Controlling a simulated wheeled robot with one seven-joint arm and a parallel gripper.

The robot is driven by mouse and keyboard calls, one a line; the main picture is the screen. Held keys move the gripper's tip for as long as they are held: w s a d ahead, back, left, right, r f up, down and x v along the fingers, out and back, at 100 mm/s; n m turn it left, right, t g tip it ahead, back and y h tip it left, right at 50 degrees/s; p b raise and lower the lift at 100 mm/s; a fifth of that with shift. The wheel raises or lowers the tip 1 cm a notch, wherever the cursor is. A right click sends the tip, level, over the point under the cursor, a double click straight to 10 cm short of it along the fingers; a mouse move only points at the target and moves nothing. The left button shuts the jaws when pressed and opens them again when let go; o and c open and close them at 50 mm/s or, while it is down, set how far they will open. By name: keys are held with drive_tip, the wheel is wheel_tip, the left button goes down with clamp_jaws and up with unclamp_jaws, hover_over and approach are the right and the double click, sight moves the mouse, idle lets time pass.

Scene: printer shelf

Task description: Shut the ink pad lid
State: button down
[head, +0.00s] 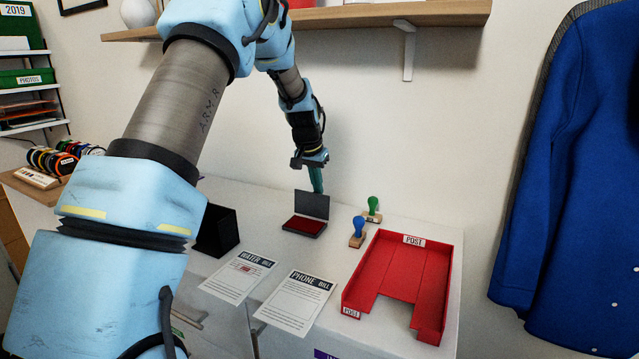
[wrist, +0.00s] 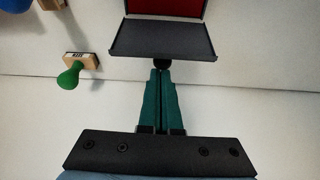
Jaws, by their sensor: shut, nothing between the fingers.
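The ink pad (head: 304,226) is open on the white cabinet top, with its red pad showing and its dark lid (head: 312,205) standing up at the back. In the wrist view the red pad (wrist: 167,7) is at the top edge, and the lid (wrist: 163,40) is below it. My gripper (head: 318,190) is shut and empty, pointing down just behind the lid. In the wrist view the teal fingers of my gripper (wrist: 161,72) are together, their tips close to the lid's edge. I cannot tell whether they touch it.
A green stamp (head: 372,208) and a blue stamp (head: 358,232) stand right of the pad. Two bills, water (head: 238,277) and phone (head: 296,301), lie in front. The wall is close behind.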

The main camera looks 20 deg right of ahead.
drive_tip(key=shift+s+a+f+b, duration=0.1)
drive_tip(key=shift+b, duration=0.65)
drive_tip(key=shift+s+a+t+h+b, duration=0.1)
drive_tip(key=shift+t+h+b, duration=0.2)
